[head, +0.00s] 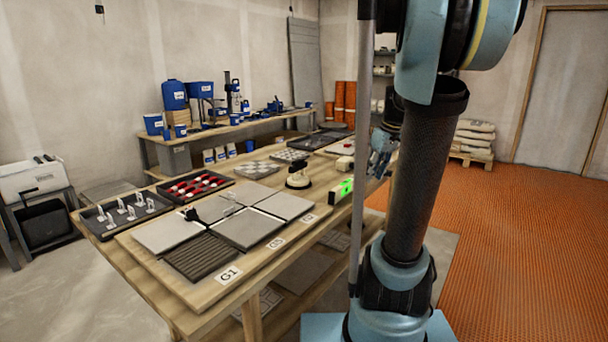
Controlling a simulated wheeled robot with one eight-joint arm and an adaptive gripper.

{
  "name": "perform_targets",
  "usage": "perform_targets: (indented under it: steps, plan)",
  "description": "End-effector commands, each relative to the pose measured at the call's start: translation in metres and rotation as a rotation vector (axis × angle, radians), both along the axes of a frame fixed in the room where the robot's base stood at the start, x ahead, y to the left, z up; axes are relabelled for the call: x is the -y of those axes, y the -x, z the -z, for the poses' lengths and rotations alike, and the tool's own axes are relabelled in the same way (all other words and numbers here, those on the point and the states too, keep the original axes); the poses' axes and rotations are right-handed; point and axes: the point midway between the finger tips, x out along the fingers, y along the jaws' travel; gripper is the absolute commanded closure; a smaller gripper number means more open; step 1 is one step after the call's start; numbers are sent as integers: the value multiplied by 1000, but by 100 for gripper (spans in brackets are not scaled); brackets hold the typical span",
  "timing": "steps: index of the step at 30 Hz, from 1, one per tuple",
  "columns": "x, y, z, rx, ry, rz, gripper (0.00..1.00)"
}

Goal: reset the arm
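My arm stands upright at the right of the head view, at the table's right edge. My gripper (381,150) hangs partly behind the dark arm link, beyond the green level on the table's right side. Its fingers are small and partly hidden, so I cannot tell whether they are open or shut. No object shows clearly in it.
The wooden table (190,318) bears grey tiles (243,228), a tray of white clips (128,213), a tray of red pieces (196,186), a suction cup (298,177) and a green level (341,191). A back bench (235,132) holds blue containers. Orange flooring (510,240) at right is clear.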

Motion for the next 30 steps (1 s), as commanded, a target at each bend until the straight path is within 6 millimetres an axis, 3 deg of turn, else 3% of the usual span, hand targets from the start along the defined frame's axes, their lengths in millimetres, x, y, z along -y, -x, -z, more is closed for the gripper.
perform_targets:
  steps: [1, 9, 18, 24, 30]
  plan:
    - [-7, 17, 5, -9, 7, 24, 62]
    - [-29, 90, 36, -46, 38, 197, 62]
    - [-39, 164, 85, -66, 71, 392, 62]
    - [-39, 203, 120, -64, 87, 513, 62]
    - [-38, 223, 143, -60, 95, 586, 62]
